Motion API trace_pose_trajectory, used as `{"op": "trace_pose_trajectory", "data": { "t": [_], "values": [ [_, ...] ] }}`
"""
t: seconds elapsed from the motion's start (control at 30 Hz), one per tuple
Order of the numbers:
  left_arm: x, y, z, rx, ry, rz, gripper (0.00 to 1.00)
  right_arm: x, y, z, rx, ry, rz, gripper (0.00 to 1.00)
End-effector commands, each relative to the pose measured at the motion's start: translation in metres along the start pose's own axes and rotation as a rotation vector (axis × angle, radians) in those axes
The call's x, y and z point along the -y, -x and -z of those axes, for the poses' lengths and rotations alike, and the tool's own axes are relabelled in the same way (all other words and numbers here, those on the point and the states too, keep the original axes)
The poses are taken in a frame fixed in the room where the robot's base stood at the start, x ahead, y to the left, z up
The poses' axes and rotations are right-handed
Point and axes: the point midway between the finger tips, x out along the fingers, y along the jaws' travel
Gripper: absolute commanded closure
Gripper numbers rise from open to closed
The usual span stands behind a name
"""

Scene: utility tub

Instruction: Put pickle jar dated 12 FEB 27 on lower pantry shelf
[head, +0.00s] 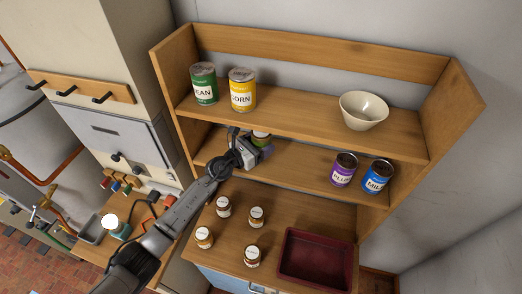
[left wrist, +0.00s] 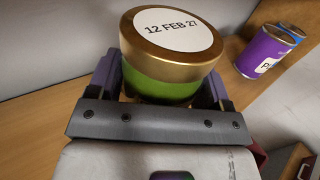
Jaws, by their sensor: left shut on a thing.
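My left gripper (head: 254,153) is shut on a pickle jar (head: 261,136) at the left part of the lower pantry shelf (head: 300,166). In the left wrist view the jar (left wrist: 170,55) has a gold lid with a white label reading 12 FEB 27, and a green body between the purple fingers of the left gripper (left wrist: 160,92). The jar looks upright, over the wooden shelf (left wrist: 60,115). I cannot tell whether its base touches the shelf, as the gripper hides it. My right gripper is not in view.
A purple can (head: 343,170) and a blue can (head: 377,177) stand at the right of the lower shelf. A green can (head: 204,84), a yellow can (head: 242,90) and a bowl (head: 363,110) are above. Several small jars (head: 256,217) and a red tray (head: 316,259) are below.

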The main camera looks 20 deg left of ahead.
Motion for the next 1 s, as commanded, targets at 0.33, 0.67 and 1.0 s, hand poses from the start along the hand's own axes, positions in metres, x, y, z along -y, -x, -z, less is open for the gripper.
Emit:
{"op": "trace_pose_trajectory", "data": {
  "t": [0.33, 0.67, 1.0],
  "values": [
    [0.000, -0.002, 0.030, 0.003, 0.003, 0.000, 0.70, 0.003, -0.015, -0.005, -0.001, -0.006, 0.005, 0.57],
    [0.000, -0.002, 0.033, 0.003, -0.001, 0.000, 0.70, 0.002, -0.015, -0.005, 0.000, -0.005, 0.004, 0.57],
    [0.000, -0.002, 0.038, 0.000, 0.000, 0.000, 0.14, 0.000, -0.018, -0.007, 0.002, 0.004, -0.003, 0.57]
  ]
}}
